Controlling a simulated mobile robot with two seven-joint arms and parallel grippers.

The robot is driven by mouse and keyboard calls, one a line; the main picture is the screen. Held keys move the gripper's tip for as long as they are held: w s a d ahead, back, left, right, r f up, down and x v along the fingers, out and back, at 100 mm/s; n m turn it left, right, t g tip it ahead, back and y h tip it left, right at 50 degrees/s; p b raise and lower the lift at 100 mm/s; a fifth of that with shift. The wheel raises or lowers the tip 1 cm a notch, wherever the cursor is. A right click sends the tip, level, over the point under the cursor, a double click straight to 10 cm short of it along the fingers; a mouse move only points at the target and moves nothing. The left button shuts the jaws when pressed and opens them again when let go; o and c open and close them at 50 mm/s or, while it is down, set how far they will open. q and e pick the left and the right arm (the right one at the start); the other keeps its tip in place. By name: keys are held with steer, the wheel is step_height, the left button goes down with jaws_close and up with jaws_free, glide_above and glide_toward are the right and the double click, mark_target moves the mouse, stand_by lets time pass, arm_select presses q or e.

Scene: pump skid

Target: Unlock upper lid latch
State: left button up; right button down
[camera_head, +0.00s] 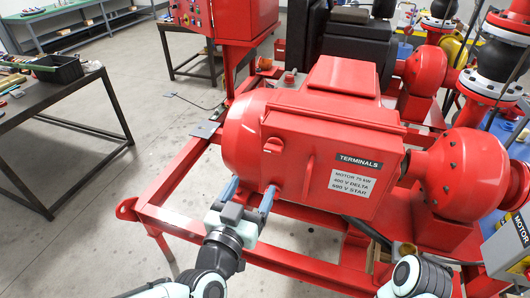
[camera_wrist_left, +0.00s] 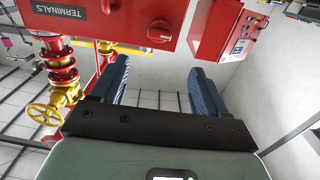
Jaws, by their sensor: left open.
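The red terminal box (camera_head: 335,160) has a closed front lid with a TERMINALS label. A round red latch knob (camera_head: 272,146) sits at the lid's upper left; a similar knob shows in the left wrist view (camera_wrist_left: 160,31), ahead of the fingers. My left gripper (camera_head: 249,190) is open and empty, its blue fingers below the knob, near the box's lower left corner. It is apart from the knob; whether a finger touches the box I cannot tell. The left wrist view shows both fingers (camera_wrist_left: 160,78) spread with nothing between them. My right gripper is out of view.
A vertical handle bar (camera_head: 309,176) stands on the lid. The red skid frame (camera_head: 190,222) runs below the motor. A red control cabinet (camera_head: 238,20) stands behind it. A workbench (camera_head: 40,100) with a black bin is at left; the floor between is clear.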

mark_target(272, 152)
arm_select(q)
steer(key=p+x, duration=0.3)
steer(key=x, duration=1)
steer(key=shift+w+d+f, duration=0.1)
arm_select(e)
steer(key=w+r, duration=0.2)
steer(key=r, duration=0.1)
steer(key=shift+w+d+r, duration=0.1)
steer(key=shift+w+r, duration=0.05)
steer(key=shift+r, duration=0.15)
arm_select(q)
steer(key=c, duration=1.1)
steer(key=shift+o, duration=0.2)
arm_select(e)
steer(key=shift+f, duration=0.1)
